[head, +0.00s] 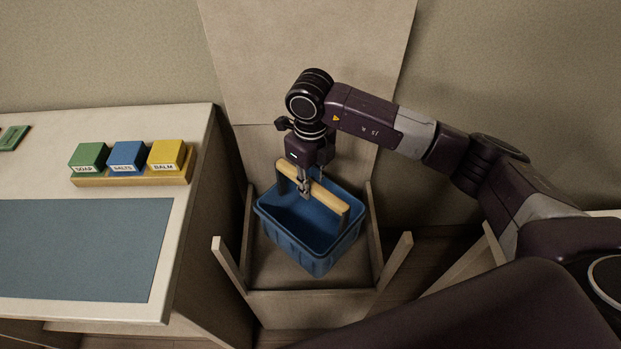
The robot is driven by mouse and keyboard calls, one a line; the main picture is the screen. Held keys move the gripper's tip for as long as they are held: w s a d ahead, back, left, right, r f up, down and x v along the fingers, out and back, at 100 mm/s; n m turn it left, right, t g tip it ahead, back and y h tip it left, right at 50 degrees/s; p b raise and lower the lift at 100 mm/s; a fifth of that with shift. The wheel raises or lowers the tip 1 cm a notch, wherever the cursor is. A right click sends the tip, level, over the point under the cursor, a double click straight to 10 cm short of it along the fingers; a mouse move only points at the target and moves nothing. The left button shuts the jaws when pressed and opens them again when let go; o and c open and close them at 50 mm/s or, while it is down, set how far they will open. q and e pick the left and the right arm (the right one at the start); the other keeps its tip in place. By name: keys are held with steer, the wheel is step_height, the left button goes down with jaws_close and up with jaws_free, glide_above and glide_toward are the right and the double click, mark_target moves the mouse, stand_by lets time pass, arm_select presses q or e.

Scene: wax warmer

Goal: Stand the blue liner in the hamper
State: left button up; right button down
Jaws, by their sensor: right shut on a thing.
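The blue liner (311,251) is an open blue tub with a pale wooden bar handle (327,200) across its top. It is roughly upright, turned at an angle, and looks empty. The hamper (314,302) is a pale wooden box with corner posts and a tall raised panel behind it. The liner shows within the hamper's outline, between its side walls; I cannot tell whether it touches the bottom. My right gripper (305,188) comes from above and is shut on the liner's handle. My left gripper is out of view.
A counter (190,225) stands close at the left with a blue-grey mat (80,247). A wooden tray (133,181) there holds green (89,156), blue (127,156) and yellow (167,154) labelled blocks. A green item (13,138) lies farther left. Walls close off the back.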

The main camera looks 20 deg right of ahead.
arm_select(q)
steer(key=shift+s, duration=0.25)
arm_select(e)
steer(key=shift+r, duration=0.15)
steer(key=shift+s, duration=0.1)
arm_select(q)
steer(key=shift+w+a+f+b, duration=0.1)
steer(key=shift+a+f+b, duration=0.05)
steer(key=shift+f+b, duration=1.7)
arm_select(e)
steer(key=shift+f, duration=2.95)
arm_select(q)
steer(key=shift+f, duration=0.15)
arm_select(e)
steer(key=shift+r, duration=0.1)
arm_select(q)
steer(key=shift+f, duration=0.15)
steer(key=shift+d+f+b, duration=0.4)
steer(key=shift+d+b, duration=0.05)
steer(key=shift+b, duration=0.2)
arm_select(e)
steer(key=shift+f, duration=0.65)
